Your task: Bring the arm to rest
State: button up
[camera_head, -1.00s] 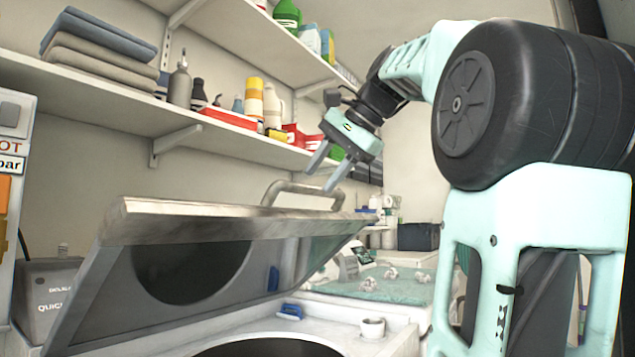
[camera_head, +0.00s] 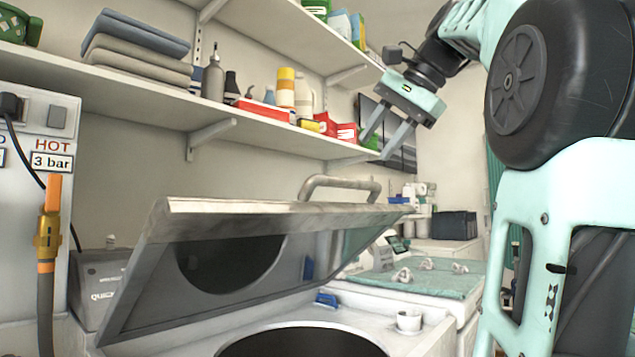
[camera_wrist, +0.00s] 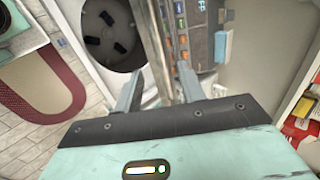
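My gripper (camera_head: 378,147) is raised at the upper right in the head view, above the right end of a propped-open metal lid (camera_head: 270,207) with a bar handle (camera_head: 340,186). Its two fingers are spread apart with nothing between them that I can tell is held. In the wrist view my gripper (camera_wrist: 158,90) also has its fingers apart, with the lid's edge showing beyond them. The gripper looks clear of the handle in the head view. My upper arm fills the right side.
A shelf (camera_head: 110,83) with folded towels (camera_head: 135,45) and bottles runs behind the gripper. A white worktop with a green cloth (camera_head: 425,280) stands at the right back. A round opening (camera_head: 300,343) lies below the lid. An orange-handled valve (camera_head: 48,225) is at far left.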

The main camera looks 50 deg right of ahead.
aim_at(349, 180)
jog(key=x, duration=0.2)
jog(key=b+x, duration=0.1)
jog(key=x, duration=0.2)
jog(key=b+x, duration=0.1)
jog(key=x, duration=0.1)
jog(key=shift+w+a+f, duration=0.1)
jog(key=shift+a+f, duration=0.2)
jog(key=shift+a, duration=0.05)
jog(key=shift+w+f, duration=0.5)
jog(key=shift+w, duration=0.05)
